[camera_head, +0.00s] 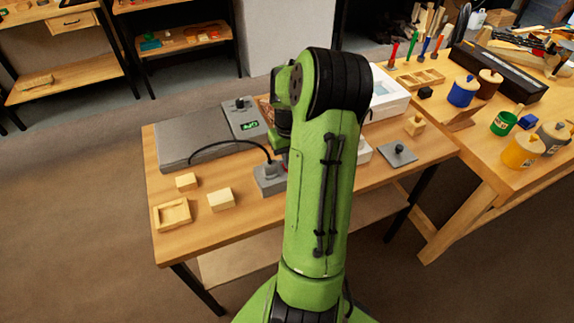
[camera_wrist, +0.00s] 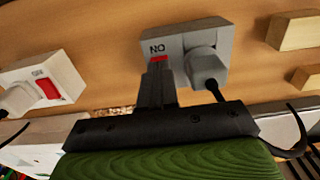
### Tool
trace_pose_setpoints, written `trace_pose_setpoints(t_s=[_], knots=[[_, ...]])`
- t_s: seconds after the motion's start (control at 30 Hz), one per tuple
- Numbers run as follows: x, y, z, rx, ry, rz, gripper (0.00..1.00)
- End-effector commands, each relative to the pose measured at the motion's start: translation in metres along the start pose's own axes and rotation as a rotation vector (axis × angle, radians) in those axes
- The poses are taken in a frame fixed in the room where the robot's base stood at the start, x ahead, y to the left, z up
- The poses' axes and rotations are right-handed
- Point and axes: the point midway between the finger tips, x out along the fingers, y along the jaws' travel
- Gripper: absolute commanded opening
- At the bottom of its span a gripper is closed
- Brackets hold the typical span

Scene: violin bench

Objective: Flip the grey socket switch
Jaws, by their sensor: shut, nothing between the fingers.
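The grey socket (camera_head: 268,180) sits on the wooden bench, left of my arm in the head view, with a black cable running to it. In the wrist view the grey socket (camera_wrist: 188,38) shows a grey plug (camera_wrist: 207,66) in it. Beside the plug is the red switch (camera_wrist: 158,58), under lettering that looks like an upside-down "ON". My gripper (camera_wrist: 157,68) is shut and empty, its fingertips right at the red switch and covering part of it. I cannot tell whether they touch it. In the head view my arm hides the gripper.
A white socket (camera_wrist: 45,88) with its own red switch and plug stands at the left in the wrist view. Wooden blocks (camera_head: 221,199), a small wooden tray (camera_head: 172,215), a grey slab (camera_head: 200,148) and a unit with a green display (camera_head: 244,120) are nearby.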

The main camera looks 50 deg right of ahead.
Motion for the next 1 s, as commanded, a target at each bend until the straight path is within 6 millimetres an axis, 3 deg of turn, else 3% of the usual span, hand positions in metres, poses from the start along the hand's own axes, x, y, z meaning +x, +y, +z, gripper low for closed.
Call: trace_pose_setpoints(t_s=[0.67, 1.0], knots=[[0.010, 0.000, 0.000, 0.000, 0.000, 0.000, 0.00], [-0.019, 0.000, 0.000, 0.000, 0.001, 0.001, 0.00]])
